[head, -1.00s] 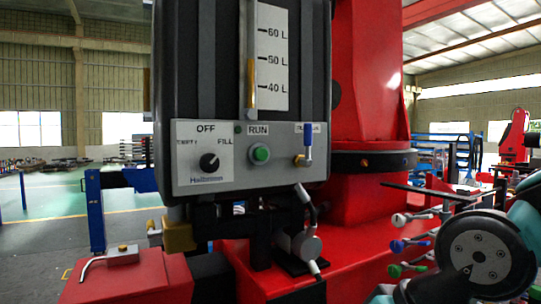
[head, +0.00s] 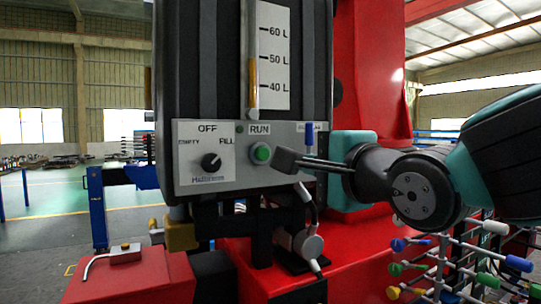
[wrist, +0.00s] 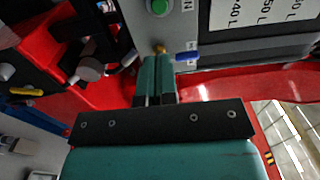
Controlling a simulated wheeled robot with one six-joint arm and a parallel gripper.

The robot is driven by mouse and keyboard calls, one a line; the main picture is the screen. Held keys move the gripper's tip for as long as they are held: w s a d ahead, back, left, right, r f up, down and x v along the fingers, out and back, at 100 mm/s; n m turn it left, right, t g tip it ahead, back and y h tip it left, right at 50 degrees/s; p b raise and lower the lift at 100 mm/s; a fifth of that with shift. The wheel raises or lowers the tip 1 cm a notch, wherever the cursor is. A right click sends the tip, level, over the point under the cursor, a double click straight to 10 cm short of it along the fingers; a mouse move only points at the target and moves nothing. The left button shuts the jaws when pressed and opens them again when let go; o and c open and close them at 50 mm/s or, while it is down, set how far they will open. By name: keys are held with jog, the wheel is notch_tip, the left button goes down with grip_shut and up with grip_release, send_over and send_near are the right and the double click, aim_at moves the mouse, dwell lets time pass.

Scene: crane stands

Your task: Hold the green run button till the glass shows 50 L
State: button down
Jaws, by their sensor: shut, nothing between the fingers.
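The green run button (head: 261,153) sits on the grey panel under the RUN label. It also shows at the top edge of the wrist view (wrist: 160,6). The sight glass (head: 252,85) holds a yellow column whose top is at about the 50 L mark. My gripper (head: 284,160) is shut and empty, its tip just right of the button in the head view. In the wrist view the closed fingers (wrist: 157,68) point at the panel near a brass fitting, below the button. I see no contact with the button.
The selector knob (head: 211,162) appears turned toward FILL. A blue lever (head: 309,138) on a brass fitting is close to my fingers. A hose and grey fitting (head: 300,243) hang below the panel. Coloured levers (head: 410,243) stand at lower right.

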aim_at(266, 152)
jog(key=p+x, duration=0.7)
jog(key=x, duration=0.5)
jog(key=shift+w+r, duration=0.15)
jog(key=shift+w, duration=0.2)
jog(key=shift+w+a+p, duration=0.3)
jog(key=shift+w+p, duration=0.15)
jog(key=shift+w, duration=0.05)
jog(key=shift+w+a+f+b, duration=0.2)
jog(key=shift+w+f+b, duration=0.25)
jog(key=shift+b, duration=0.35)
jog(key=shift+w+r+b, duration=0.2)
jog(key=shift+w+b, duration=0.05)
jog(key=shift+b, duration=0.1)
jog(key=shift+a+r, duration=0.1)
jog(key=shift+r, duration=0.2)
jog(key=shift+w, duration=0.1)
